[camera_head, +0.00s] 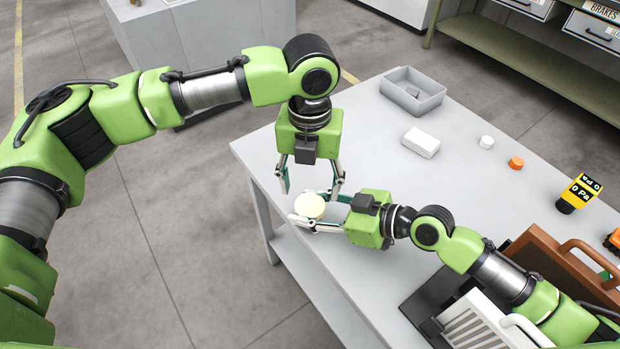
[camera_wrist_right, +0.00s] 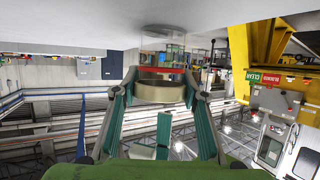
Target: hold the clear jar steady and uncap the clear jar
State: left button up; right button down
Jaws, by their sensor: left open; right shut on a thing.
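The clear jar has a round cream lid (camera_head: 309,205) and stands near the left edge of the grey table (camera_head: 420,180). My right gripper (camera_head: 312,210) reaches in from the right, low over the table, and is shut on the jar, with a finger on each side. In the right wrist view, which is upside down, the jar's see-through body (camera_wrist_right: 163,57) and beige lid (camera_wrist_right: 160,92) show between the teal-padded fingers. My left gripper (camera_head: 311,188) points down above the lid, open and empty, its fingers apart on either side.

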aim_at(310, 204)
pick_arm(q)
jog(key=shift+f, duration=2.75)
jog(key=c, duration=1.2)
jog(key=o, duration=1.3)
jog(key=shift+r, duration=2.35)
pick_arm(e)
jog(key=c, duration=1.2)
grip_release()
